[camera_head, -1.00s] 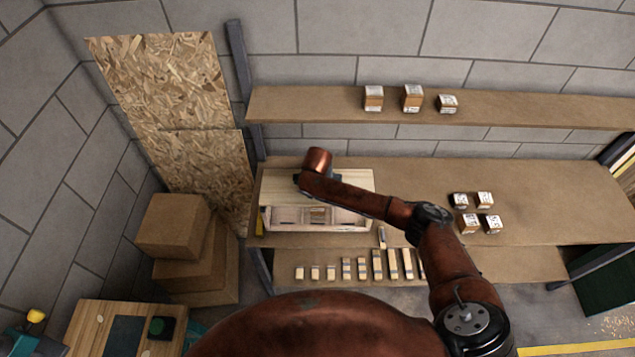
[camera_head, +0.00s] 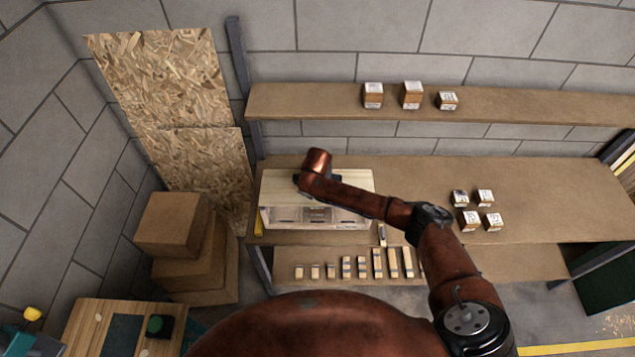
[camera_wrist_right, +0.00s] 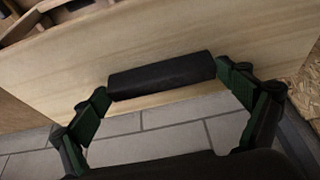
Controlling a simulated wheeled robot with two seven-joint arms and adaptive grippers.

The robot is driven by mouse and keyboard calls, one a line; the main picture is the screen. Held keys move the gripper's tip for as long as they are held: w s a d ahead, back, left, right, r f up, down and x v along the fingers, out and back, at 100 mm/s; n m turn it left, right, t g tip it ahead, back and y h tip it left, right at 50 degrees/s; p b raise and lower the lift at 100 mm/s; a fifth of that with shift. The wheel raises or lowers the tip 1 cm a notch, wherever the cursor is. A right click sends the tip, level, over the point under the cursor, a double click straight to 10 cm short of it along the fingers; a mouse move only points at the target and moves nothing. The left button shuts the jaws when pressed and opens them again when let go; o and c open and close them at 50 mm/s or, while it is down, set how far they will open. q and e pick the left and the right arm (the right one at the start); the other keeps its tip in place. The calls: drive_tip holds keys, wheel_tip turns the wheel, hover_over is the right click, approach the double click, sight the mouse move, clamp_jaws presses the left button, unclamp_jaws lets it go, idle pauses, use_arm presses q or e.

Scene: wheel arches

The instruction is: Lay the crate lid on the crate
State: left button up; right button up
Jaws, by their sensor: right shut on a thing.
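The crate lid (camera_head: 354,181) is a flat pale wooden panel at the left end of the workbench. The open wooden crate (camera_head: 350,224) shows in front of the lid's near edge, with its front wall and inner dividers visible; its rear part is hidden behind the lid. My right gripper (camera_wrist_right: 163,84) is shut on the lid's black bar handle (camera_wrist_right: 158,74), with green-black fingers at both ends of it. I cannot tell whether the lid touches the crate. My left gripper is out of view.
The workbench (camera_head: 560,195) is clear to the right, apart from several small boxes (camera_head: 470,220). A shelf (camera_head: 560,110) with 3 small boxes runs above. Several small blocks (camera_head: 377,263) line a lower shelf. Cardboard boxes (camera_head: 168,228) and chipboard panels (camera_head: 165,80) stand left.

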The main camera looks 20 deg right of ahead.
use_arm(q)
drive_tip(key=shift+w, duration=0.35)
use_arm(e)
drive_tip(key=shift+f, duration=0.15)
drive_tip(key=o, duration=1.3)
drive_tip(key=shift+o, duration=0.5)
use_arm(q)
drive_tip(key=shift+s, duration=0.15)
use_arm(e)
drive_tip(key=shift+s+f, duration=0.1)
drive_tip(key=v, duration=1.2)
